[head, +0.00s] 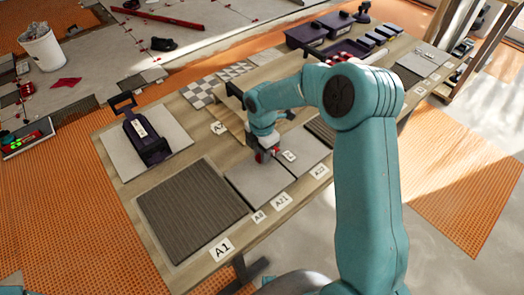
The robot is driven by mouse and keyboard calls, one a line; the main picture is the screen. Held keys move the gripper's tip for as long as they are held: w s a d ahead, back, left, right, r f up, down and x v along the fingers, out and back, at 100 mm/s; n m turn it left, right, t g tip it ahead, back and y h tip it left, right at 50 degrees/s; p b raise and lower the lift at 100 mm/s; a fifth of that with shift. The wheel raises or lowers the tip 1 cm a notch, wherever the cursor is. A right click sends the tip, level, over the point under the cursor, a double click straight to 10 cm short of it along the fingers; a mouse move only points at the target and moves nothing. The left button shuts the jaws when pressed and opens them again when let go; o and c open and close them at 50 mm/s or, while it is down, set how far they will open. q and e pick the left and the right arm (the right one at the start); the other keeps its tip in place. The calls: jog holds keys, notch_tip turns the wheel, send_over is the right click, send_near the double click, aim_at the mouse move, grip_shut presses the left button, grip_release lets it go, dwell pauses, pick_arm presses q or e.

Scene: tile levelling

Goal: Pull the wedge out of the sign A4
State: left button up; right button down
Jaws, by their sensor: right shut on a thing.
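My right gripper (263,154) is over the grey tiles in the middle of the table. It is shut on a small red thing, probably the wedge (261,157), mostly hidden by the fingers. It is low, near the joint between two grey tiles; I cannot tell whether the wedge still touches anything. A small white tag marked C (290,155) is just right of it. A sign starting with A (219,128) stands behind and left of the gripper; its number is too small to read surely. I cannot make out A4 surely. My left gripper is not in view.
Purple boxes (306,36) stand at the back. My right arm hides part of the table.

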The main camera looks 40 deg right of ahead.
aim_at(247, 168)
jog(key=shift+a, duration=0.75)
dwell(0.5)
jog(key=shift+s+a+r, duration=0.1)
jog(key=shift+a, duration=1)
jog(key=shift+s+a, duration=0.1)
jog(key=shift+a, duration=0.95)
jog(key=shift+r, duration=0.15)
notch_tip(247, 168, up, 6)
jog(key=p, duration=0.4)
jog(key=shift+s, duration=0.1)
